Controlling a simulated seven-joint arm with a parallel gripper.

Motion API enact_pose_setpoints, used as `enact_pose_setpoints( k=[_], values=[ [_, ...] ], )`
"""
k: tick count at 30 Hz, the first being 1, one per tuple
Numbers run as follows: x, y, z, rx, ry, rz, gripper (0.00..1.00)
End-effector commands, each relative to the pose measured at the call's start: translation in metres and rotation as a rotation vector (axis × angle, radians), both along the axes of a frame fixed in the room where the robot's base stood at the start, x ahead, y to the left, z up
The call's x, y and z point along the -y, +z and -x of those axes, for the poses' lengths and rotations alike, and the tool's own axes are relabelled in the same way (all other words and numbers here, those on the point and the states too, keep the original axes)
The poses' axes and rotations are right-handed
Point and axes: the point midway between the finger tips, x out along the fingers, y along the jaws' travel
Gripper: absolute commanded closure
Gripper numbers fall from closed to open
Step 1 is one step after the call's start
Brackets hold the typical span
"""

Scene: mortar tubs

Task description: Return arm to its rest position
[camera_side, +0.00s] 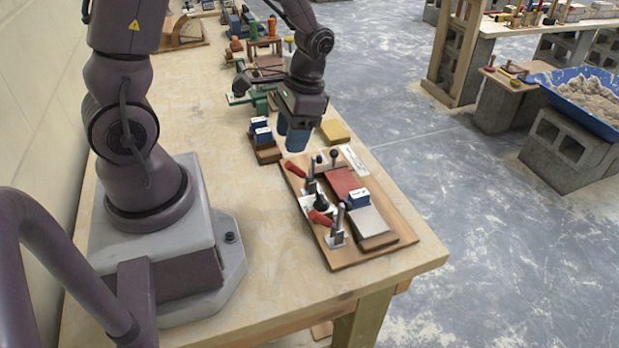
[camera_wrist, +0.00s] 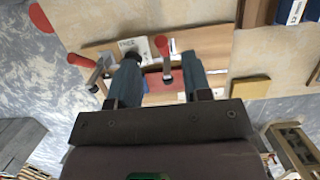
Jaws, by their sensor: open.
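My gripper (camera_side: 294,138) hangs above the table, at the far left end of a wooden clamp board (camera_side: 347,259). Its two blue-grey fingers point down, apart and empty; the wrist view also shows them spread (camera_wrist: 160,68), with the board (camera_wrist: 212,42) beyond. My arm is bent and reaches out over the table. On the board are two red-handled clamps (camera_side: 320,217), a red block (camera_side: 341,182) and a grey block (camera_side: 370,221). A blue-and-white box (camera_side: 357,199) sits at the joint between the blocks. My fingers hide part of the board in the wrist view.
A wooden holder (camera_side: 268,156) with blue-and-white boxes (camera_side: 261,130) stands left of my gripper, a yellow block (camera_side: 335,131) right of it. Tools and green fixtures (camera_side: 248,98) crowd the table behind. The table's front (camera_side: 270,262) is clear.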

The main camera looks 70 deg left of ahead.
Motion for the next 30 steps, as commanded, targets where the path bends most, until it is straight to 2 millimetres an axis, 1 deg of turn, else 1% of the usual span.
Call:
enact_pose_setpoints(
  k=[4,5,6,8,11,14,18,21,24,27,30],
  values=[
    [0.000,0.000,0.001,-0.005,0.020,-0.003,0.55],
    [0.002,-0.001,0.005,-0.019,0.039,-0.002,0.55],
    [0.005,0.003,0.010,-0.024,0.065,-0.002,0.55],
    [0.008,0.014,0.010,0.001,0.083,-0.008,0.55],
    [0.017,0.039,0.010,0.069,0.101,-0.020,0.55],
    [0.029,0.069,0.012,0.166,0.110,-0.030,0.55],
    [0.047,0.110,0.019,0.316,0.104,-0.033,0.55],
    [0.059,0.136,0.027,0.429,0.091,-0.029,0.55],
    [0.069,0.158,0.036,0.537,0.069,-0.021,0.55],
    [0.077,0.176,0.043,0.629,0.043,-0.011,0.55],
    [0.082,0.188,0.048,0.696,0.019,-0.005,0.55]
  ],
)
